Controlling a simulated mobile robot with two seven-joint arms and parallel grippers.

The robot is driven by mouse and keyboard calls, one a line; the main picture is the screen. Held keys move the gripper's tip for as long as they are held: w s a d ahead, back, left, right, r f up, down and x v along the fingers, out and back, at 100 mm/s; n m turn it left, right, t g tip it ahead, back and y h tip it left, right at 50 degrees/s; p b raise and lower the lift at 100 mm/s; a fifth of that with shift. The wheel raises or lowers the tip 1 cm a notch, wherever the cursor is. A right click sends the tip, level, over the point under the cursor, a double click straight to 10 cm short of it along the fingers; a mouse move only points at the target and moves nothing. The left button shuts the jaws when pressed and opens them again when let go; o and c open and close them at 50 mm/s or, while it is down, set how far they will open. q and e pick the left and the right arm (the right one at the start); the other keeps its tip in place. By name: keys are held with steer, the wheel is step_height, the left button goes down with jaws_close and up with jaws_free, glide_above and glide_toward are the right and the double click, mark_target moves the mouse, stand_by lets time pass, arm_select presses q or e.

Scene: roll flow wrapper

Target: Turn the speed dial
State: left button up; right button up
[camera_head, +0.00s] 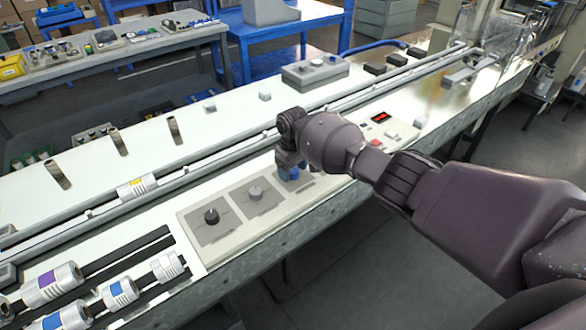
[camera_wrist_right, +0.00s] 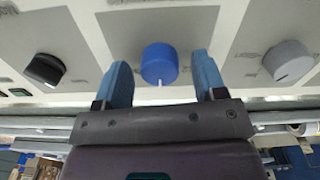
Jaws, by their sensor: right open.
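My right gripper (camera_head: 291,172) is over the control panel (camera_head: 230,240) in the head view, pointing down. In the wrist view its two blue fingers (camera_wrist_right: 163,82) are apart, one on each side of a blue dial (camera_wrist_right: 159,64). A small gap shows between the dial and each finger. The dial has a white mark on the side toward the gripper. A grey dial (camera_wrist_right: 289,61) is to the right and a black dial (camera_wrist_right: 45,70) to the left. I cannot read which dial is labelled speed. My left gripper is not in view.
The head view also shows a black dial (camera_head: 211,216) and a grey dial (camera_head: 255,193) left of the gripper. A red display (camera_head: 380,117) and buttons lie beyond my arm. Conveyor rails (camera_head: 215,150) run behind the panel. Striped rolls (camera_head: 55,285) lie at the lower left.

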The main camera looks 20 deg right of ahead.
mark_target(293, 170)
steer(key=shift+r, duration=0.15)
step_height(293, 170, up, 11)
steer(key=p, duration=0.1)
steer(key=shift+f+p, duration=0.2)
steer(key=shift+p, duration=0.15)
stand_by(0.4)
